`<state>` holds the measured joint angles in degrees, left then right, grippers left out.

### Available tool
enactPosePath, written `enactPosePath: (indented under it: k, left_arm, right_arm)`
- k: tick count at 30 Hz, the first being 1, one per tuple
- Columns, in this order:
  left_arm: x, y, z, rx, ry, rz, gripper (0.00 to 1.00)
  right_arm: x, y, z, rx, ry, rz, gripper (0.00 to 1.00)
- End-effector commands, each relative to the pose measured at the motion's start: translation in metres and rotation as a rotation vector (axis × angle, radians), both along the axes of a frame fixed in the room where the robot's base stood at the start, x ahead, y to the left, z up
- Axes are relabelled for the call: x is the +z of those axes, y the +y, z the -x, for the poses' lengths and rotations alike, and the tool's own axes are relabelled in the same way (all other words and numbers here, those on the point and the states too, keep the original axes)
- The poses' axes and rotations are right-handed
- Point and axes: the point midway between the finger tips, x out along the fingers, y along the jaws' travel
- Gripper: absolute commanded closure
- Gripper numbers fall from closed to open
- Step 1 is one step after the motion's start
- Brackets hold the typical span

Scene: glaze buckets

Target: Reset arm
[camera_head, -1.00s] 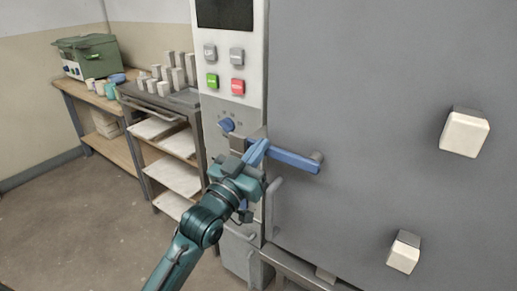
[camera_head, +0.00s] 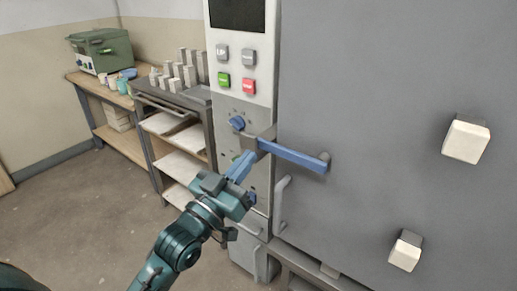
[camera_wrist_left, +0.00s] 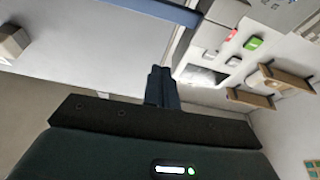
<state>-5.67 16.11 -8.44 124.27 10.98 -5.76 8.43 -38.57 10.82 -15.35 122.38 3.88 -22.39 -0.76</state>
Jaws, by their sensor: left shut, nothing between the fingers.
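My left gripper (camera_head: 243,166) is in front of the kiln's control column in the head view, just below and left of the blue latch handle (camera_head: 292,155). Its blue fingers are together with nothing between them. In the left wrist view the closed fingers (camera_wrist_left: 161,88) point toward the kiln front, and the blue latch bar (camera_wrist_left: 155,11) crosses above them, apart from the fingertips. My right gripper is in neither view.
The large grey kiln door (camera_head: 370,80) fills the right side, with two pale blocks (camera_head: 466,140) sticking out. A blue knob (camera_head: 237,123) and buttons are on the control panel (camera_head: 240,95). A shelf rack (camera_head: 180,95) and workbench (camera_head: 105,100) stand at left.

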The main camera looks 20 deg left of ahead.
Motion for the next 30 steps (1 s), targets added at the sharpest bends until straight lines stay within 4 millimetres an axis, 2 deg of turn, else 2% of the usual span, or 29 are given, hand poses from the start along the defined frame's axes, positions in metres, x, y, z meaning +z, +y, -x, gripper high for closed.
enactPosePath:
  k: [6,20,22,23,26,29,30]
  left_arm:
    - [-0.004,0.004,0.012,0.0,-0.001,0.0,1.0]
    - [-0.004,0.004,0.013,0.0,0.001,0.001,1.0]
    - [-0.01,0.003,0.013,0.002,0.024,-0.005,1.0]
    - [-0.017,0.002,0.014,0.005,0.045,-0.01,1.0]
    - [-0.055,-0.003,0.023,0.016,0.177,-0.044,1.0]
    - [-0.112,-0.012,0.048,0.025,0.37,-0.102,1.0]
    - [-0.135,-0.016,0.061,0.024,0.45,-0.127,1.0]
  right_arm:
    - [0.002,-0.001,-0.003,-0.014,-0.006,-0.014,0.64]
    - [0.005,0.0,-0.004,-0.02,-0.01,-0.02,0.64]
    - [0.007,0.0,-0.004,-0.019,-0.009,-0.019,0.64]
    - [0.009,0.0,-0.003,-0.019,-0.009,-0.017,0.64]
    - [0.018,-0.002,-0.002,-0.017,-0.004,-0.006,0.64]
    - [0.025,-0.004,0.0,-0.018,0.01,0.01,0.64]
    - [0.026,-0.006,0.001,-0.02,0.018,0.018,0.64]
